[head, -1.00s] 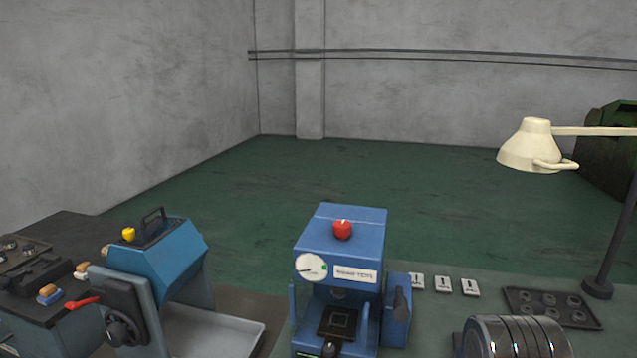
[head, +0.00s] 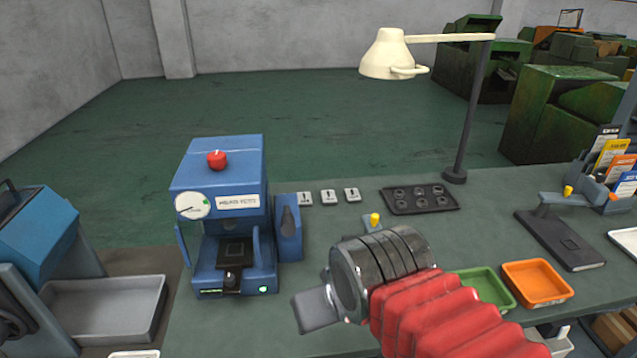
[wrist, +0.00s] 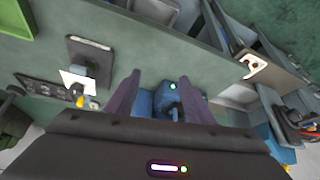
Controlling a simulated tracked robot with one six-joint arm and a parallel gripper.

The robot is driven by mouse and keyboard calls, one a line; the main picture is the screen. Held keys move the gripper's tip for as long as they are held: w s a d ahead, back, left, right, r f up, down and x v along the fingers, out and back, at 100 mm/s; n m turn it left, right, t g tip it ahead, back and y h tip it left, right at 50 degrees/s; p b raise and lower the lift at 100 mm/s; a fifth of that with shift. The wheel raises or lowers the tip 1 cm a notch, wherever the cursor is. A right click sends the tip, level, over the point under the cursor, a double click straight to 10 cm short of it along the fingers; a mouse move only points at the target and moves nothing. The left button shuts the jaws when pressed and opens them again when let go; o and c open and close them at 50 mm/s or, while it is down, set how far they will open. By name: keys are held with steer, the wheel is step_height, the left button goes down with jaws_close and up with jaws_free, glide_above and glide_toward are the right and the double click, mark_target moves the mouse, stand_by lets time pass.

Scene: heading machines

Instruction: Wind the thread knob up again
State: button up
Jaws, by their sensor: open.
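A blue machine (head: 225,185) stands left of centre in the head view, with a red knob (head: 217,160) on top and a dial on its front. A small yellow knob (head: 374,219) shows behind my wrist, and another yellow knob (head: 568,191) sits on a stand at the right. I cannot tell which one is the thread knob. In the wrist view my gripper (wrist: 160,76) is open, with nothing visible between its dark jaws but the blue machine (wrist: 168,98) beyond them. The yellow knob (wrist: 80,101) on a bracket lies left of the jaws there.
A dark tray with round pockets (head: 420,199), a green bin (head: 488,285) and an orange bin (head: 538,284) lie to the right. A grey tray (head: 105,310) is at the left. Bare bench shows around the small white tags (head: 328,196).

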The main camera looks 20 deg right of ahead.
steer(key=shift+d, duration=0.1)
steer(key=w+d+r+m+g+h, duration=0.1)
steer(key=w+d+r+m+h, duration=0.1)
steer(key=w+d+r+m, duration=0.2)
steer(key=w+d+r+m+g+h, duration=0.2)
steer(key=w+d+m, duration=0.6)
steer(key=d, duration=0.5)
steer(key=w+r, duration=0.1)
steer(key=w, duration=0.1)
steer(key=shift+w+r+m+g, duration=0.3)
steer(key=shift+w+r+m, duration=0.05)
steer(key=shift+r+m, duration=0.05)
steer(key=shift+f, duration=0.15)
steer(key=x, duration=1.3)
steer(key=shift+d+f, duration=0.15)
steer(key=shift+f, duration=0.1)
steer(key=shift+c, duration=0.3)
steer(key=c, duration=1)
